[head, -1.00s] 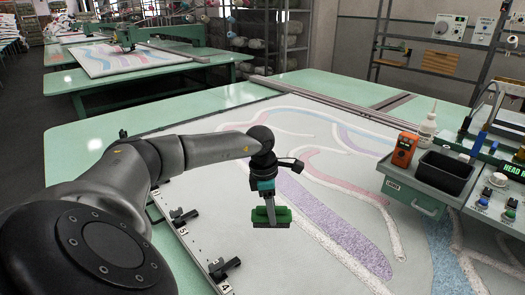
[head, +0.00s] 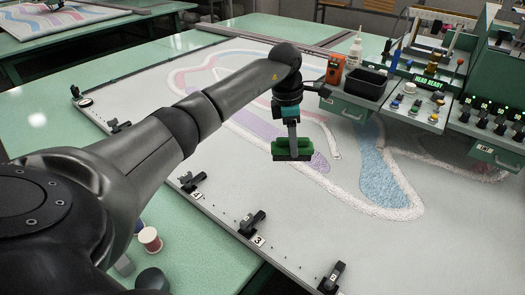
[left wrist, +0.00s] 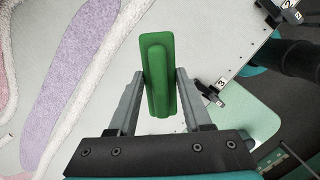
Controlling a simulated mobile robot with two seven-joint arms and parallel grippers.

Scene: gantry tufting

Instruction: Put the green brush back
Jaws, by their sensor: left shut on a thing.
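The green brush (head: 293,149) hangs from my left gripper (head: 291,132), above the tufted cloth (head: 230,185) in the head view. In the left wrist view the green brush (left wrist: 158,75) is between the two grey fingers of my left gripper (left wrist: 161,78), which are shut on its raised green grip. The brush's dark underside shows at its lower edge in the head view. My right gripper is not in view.
A control console (head: 425,105) stands at the right with a black bin (head: 366,83), an orange device (head: 332,70) and a white bottle (head: 355,48). Black clamps (head: 252,223) line the frame's near edge. Spools (head: 150,239) lie on the green table at the lower left.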

